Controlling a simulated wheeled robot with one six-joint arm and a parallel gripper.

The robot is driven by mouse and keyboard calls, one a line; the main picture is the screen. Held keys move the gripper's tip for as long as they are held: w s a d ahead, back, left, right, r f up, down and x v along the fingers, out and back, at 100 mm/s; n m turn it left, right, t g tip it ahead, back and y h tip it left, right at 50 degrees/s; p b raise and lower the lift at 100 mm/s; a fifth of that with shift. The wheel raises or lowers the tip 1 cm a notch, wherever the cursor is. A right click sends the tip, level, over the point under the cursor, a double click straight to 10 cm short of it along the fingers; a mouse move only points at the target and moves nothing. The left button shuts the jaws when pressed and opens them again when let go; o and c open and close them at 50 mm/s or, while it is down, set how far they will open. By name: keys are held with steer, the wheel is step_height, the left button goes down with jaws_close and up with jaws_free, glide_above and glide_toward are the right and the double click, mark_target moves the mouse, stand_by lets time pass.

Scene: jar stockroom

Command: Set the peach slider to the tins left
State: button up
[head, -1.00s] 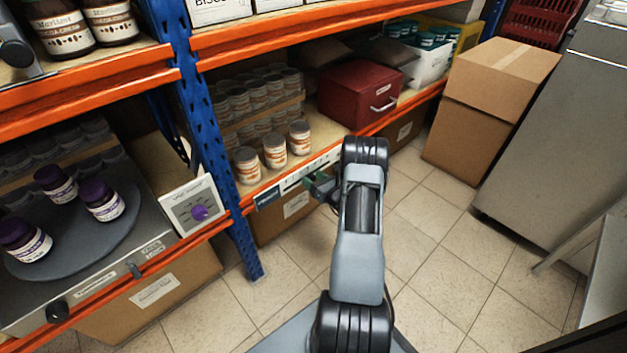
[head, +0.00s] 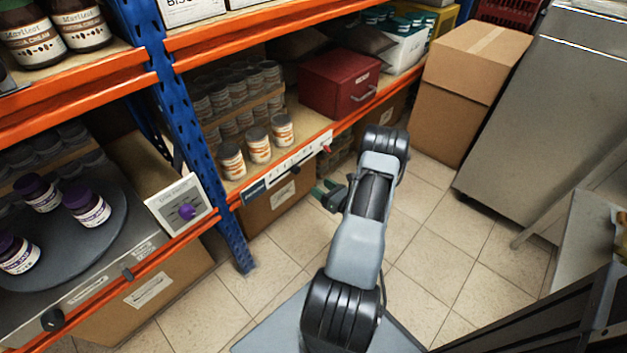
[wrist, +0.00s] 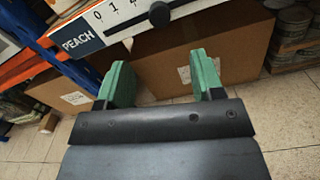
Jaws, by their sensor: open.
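The peach slider is a white numbered strip (head: 292,164) on the shelf's front edge, with a dark PEACH label (head: 253,193) at its left end. The label (wrist: 80,41) is also in the wrist view, where a dark round knob (wrist: 159,14) covers part of the scale; its exact reading is hidden. Three white-and-orange tins stand in the front row above the strip, the middle one (head: 258,146) between two others. My gripper (head: 325,191) is open and empty, below and in front of the strip. Its green fingers (wrist: 158,78) are apart, below the knob and not touching it.
Several grey-lidded tins (head: 222,96) stand behind the front row. A red box (head: 338,82) is right of them. Cardboard boxes (head: 478,65) stand right; tiled floor is clear between.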

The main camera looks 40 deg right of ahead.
steer(key=shift+s, duration=0.8)
steer(key=w+a+r+n+g+y+p, duration=0.2)
steer(key=a+r+n+g+y+p, duration=0.15)
steer(key=a+r+n, duration=0.35)
steer(key=w+a+r+n+g+y+p, duration=0.25)
steer(key=a+r+y+p, duration=0.2)
steer(key=r, duration=0.55)
steer(key=s+a+r+n+g+y+p, duration=0.1)
steer(key=s+a+r+n+g+p, duration=0.2)
steer(key=a+r+n+g+p, duration=0.7)
steer(key=s+a+r+n+h+p, duration=0.2)
steer(key=r+n, duration=0.4)
steer(key=r, duration=0.3)
steer(key=s+a+r+n+t+h+p, duration=0.1)
steer(key=s+a+r+n+h+p, duration=0.2)
steer(key=r, duration=0.6)
steer(key=s+a+r+n+h+p, duration=0.2)
steer(key=s+r+n+h+p, duration=0.3)
steer(key=r+n, duration=0.4)
steer(key=shift+s+a+r+t+h, duration=0.2)
steer(key=shift+s+a+t+h, duration=0.1)
steer(key=shift+a+h, duration=0.1)
